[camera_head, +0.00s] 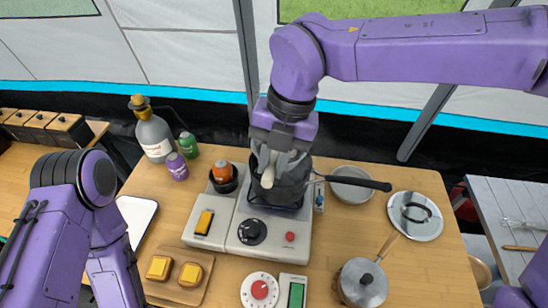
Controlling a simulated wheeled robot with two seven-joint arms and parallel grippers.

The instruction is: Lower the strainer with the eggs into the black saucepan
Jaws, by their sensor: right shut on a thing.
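The black saucepan (292,190) stands on a hob of the white stove (275,245), with its long dark handle (355,183) pointing right. My right gripper (280,160) is directly above the saucepan, pointing down, with its fingers at the pan's mouth. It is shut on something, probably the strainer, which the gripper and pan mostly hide. A pale rounded piece (267,178) shows at the fingers; I cannot tell whether it is an egg or part of the strainer. My left arm is at the left; its gripper is out of view.
An orange-topped item (222,172) sits in a dark cup left of the saucepan. A grey bottle (154,136) and two small cans stand behind left. A board (177,290) holds yellow-topped pieces.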

